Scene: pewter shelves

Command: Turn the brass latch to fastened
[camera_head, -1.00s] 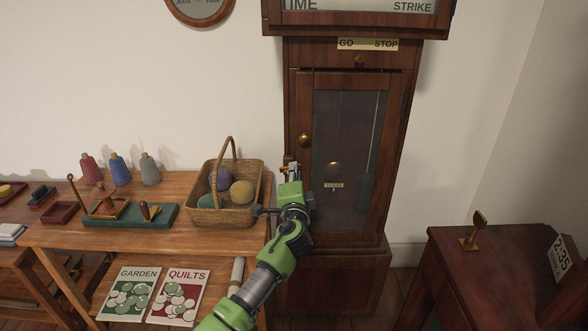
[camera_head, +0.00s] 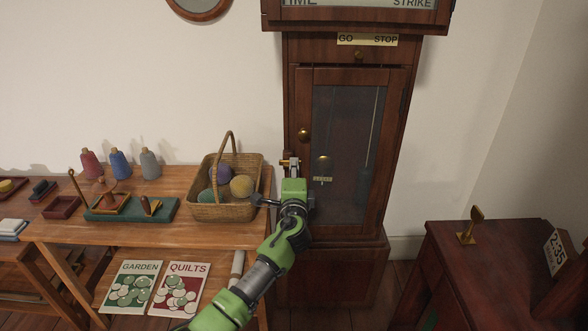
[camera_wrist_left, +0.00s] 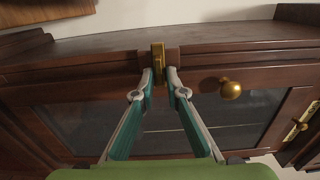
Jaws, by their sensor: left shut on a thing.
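The brass latch (camera_head: 285,162) is on the left edge of the tall wooden clock case's door (camera_head: 304,105). In the left wrist view the latch (camera_wrist_left: 158,57) is a narrow brass bar between my fingertips, across the seam of door and frame. My left gripper (camera_head: 290,165) is at the latch, and the left wrist view shows its two fingers (camera_wrist_left: 160,78) closed on it. The fingers partly cover the latch, and its exact angle is hard to tell in the head view. My right gripper is not in view.
A round brass knob (camera_head: 304,135) sits on the door above the latch, close to my fingers in the wrist view (camera_wrist_left: 231,89). A wicker basket (camera_head: 224,211) with yarn balls stands on the bench just left of my arm. A dark red cabinet (camera_head: 490,250) stands at right.

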